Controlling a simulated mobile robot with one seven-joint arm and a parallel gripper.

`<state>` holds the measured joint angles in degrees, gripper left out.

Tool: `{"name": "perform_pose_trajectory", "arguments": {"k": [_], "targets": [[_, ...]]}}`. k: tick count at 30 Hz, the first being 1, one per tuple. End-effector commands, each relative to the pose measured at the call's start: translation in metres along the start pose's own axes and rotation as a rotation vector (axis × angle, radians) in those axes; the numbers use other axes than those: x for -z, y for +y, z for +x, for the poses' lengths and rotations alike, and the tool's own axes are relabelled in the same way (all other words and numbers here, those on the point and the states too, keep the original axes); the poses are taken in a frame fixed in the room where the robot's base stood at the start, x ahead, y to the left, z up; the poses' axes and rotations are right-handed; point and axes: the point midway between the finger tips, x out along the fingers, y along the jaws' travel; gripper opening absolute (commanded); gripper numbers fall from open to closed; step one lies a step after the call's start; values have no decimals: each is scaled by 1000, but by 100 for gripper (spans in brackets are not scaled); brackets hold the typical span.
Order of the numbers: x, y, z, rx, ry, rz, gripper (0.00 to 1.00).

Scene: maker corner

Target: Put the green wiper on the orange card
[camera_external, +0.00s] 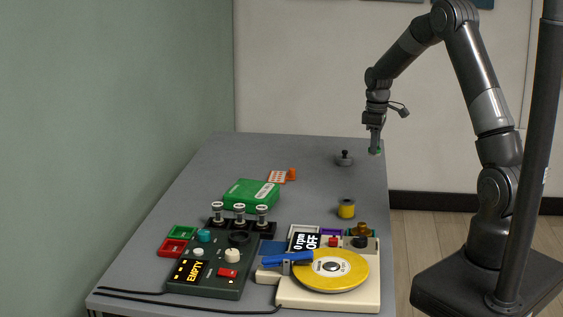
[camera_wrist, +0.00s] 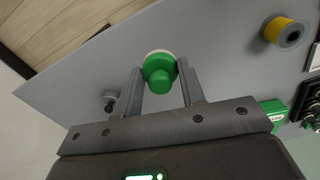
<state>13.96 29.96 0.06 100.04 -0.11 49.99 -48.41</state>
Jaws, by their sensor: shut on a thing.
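The green wiper (camera_wrist: 160,70), a round green piece with a knob and a pale underside, sits between the two fingers of my gripper (camera_wrist: 161,80) in the wrist view. My gripper (camera_external: 375,146) is shut on it at the far right end of the table, and only a bit of green (camera_external: 379,151) shows there. I cannot tell whether the wiper touches the tabletop. The orange card (camera_external: 277,177), pale with orange marks, lies flat left of my gripper, beyond the green box. A small orange piece (camera_external: 292,174) stands at its right edge.
A grey knobbed piece (camera_external: 344,158) stands just left of my gripper. A green box (camera_external: 251,193), a yellow spool (camera_external: 346,208), a control box (camera_external: 208,262) and a yellow turntable (camera_external: 330,270) are nearer the camera.

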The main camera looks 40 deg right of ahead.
Motion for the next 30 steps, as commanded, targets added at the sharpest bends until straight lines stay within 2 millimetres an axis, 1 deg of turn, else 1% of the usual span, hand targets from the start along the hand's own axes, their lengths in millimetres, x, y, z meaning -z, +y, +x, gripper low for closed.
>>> {"name": "perform_pose_trajectory", "arguments": {"k": [1,2,5,6,9,13,15,18,22,26,30], "targets": [[14,3,0,0,1,-1,14],[24,5,-1,-1,1,1,14],[59,10,-2,-1,1,13,14],[74,11,-2,0,0,18,14],[110,13,-4,-1,1,32,14],[148,11,-4,-1,1,50,14],[163,9,-5,-1,1,59,14],[179,7,-5,-1,0,68,14],[191,4,-4,0,0,76,14],[209,-7,7,1,-1,74,14],[236,-23,27,1,-1,74,14]]}}
